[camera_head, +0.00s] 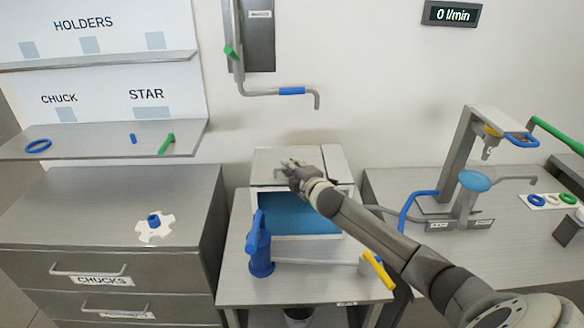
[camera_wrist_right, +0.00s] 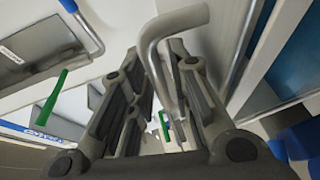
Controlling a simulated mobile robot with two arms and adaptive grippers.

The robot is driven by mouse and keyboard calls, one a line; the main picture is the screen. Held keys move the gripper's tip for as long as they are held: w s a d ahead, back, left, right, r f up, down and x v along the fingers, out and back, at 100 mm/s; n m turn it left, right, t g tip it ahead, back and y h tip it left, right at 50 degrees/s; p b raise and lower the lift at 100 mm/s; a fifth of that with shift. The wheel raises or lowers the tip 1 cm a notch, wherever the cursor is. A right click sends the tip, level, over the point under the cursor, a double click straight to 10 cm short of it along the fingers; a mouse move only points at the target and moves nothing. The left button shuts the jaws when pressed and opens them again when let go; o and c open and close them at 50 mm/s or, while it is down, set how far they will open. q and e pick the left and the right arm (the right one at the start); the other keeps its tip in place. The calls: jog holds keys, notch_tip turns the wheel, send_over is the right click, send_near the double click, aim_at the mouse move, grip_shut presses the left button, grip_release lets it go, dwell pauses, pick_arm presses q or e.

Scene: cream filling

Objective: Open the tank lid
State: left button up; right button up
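The tank (camera_head: 337,160) is a light grey box on the middle table, with a grey lid panel (camera_head: 285,155) at its top. A blue surface (camera_head: 300,220) shows below the lid at the front. In the right wrist view a bent grey bar, seemingly the lid handle (camera_wrist_right: 175,28), passes between the fingers of my right gripper (camera_wrist_right: 158,75). The fingers are drawn in close on both sides of the bar. My left gripper is not in view.
A blue jug-like tool (camera_head: 260,248) stands in front of the tank. A grey pipe with a blue sleeve (camera_head: 292,91) hangs above it from the wall. A dispensing stand (camera_head: 458,160) is at the right. The left cabinet top holds a white star piece (camera_head: 155,232).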

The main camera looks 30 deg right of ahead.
jog(key=shift+c, duration=0.2)
grip_shut()
jog(key=shift+a, duration=0.1)
jog(key=shift+r, duration=0.1)
